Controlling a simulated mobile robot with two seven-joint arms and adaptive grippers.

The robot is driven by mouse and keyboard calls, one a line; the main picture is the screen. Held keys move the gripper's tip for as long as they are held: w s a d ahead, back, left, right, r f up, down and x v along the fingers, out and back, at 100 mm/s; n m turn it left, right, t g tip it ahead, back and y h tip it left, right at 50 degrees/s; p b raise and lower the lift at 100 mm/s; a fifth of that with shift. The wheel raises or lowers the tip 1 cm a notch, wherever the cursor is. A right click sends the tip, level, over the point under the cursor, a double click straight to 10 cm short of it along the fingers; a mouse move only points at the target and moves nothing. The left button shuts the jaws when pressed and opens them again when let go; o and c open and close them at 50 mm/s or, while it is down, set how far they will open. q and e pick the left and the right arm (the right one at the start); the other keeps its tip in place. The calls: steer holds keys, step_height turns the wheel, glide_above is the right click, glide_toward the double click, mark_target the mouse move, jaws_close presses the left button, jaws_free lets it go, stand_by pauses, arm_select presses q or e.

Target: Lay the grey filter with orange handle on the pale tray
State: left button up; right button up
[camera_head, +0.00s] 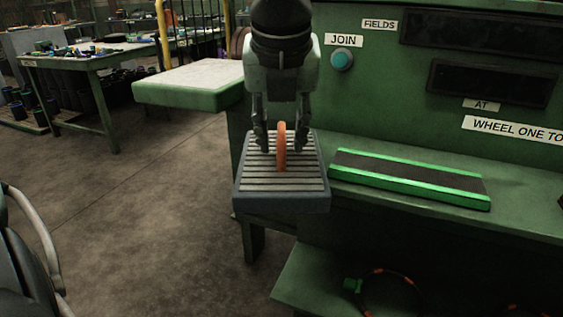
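The grey filter (243,186) is a slatted block with an upright orange handle (281,150). It is at the left end of the green bench, and I cannot tell whether it rests there or hangs just above. My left gripper (282,143) points down over it, with one finger on each side of the handle. Gaps show between the fingers and the handle, so the gripper looks open. The pale tray (195,78), with a light top and green sides, is left of the gripper, and its top looks bare. My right gripper is not in view.
A dark strip with bright green edges (408,178) lies on the bench right of the filter. The green panel behind carries a teal button (342,59) and labels. A cluttered table (88,56) stands far left. Open floor (150,200) lies left of the bench.

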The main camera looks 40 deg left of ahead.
arm_select(q)
jaws_close()
steer(key=shift+r, duration=0.1)
stand_by(0.3)
